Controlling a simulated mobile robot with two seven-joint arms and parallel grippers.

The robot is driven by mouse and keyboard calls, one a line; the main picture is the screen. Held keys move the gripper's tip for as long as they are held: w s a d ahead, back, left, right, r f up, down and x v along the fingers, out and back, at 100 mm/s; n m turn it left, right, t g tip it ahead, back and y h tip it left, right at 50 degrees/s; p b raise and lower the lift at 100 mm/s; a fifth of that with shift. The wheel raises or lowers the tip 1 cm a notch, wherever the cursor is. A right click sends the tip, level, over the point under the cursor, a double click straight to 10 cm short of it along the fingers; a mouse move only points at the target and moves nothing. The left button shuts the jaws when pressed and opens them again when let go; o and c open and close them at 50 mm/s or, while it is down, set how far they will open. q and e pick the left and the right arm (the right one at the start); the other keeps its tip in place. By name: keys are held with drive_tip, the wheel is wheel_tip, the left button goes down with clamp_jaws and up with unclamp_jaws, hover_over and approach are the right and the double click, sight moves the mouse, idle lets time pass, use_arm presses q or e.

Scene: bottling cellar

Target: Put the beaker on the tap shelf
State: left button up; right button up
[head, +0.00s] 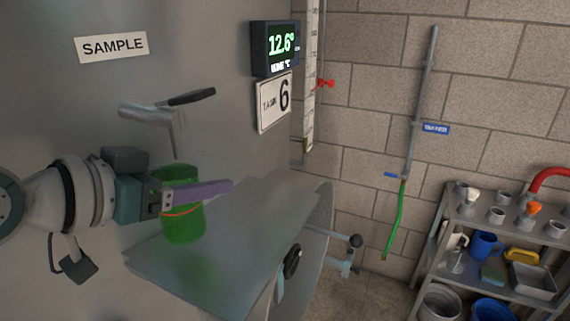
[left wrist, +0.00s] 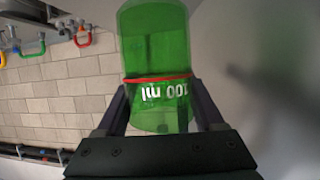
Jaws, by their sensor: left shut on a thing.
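The green see-through beaker (head: 183,222) is upright under the sample tap (head: 160,118), between the fingers of my left gripper (head: 198,196). The left wrist view shows both fingers closed on the sides of the beaker (left wrist: 158,50), near its red band and "100 ml" print. The tap shelf (head: 250,228) is a flat metal plate on the tank wall, below the beaker. A blurred green reflection shows on it. I cannot tell whether the beaker's base touches the shelf or hangs just above. My right gripper is not in view.
The tap's spout comes down close behind the beaker. A "SAMPLE" label (head: 111,46), a temperature display (head: 275,48) and a "6" sign (head: 274,103) are on the tank. A rack (head: 473,238) with cups and trays stands at the right. The shelf's right part is bare.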

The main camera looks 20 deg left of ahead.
use_arm(q)
drive_tip(key=shift+w+d, duration=0.15)
drive_tip(key=shift+w, duration=0.55)
drive_tip(key=shift+f, duration=1.75)
drive_tip(key=shift+f, duration=0.15)
drive_tip(key=o, duration=1.4)
drive_tip(key=shift+c, duration=0.2)
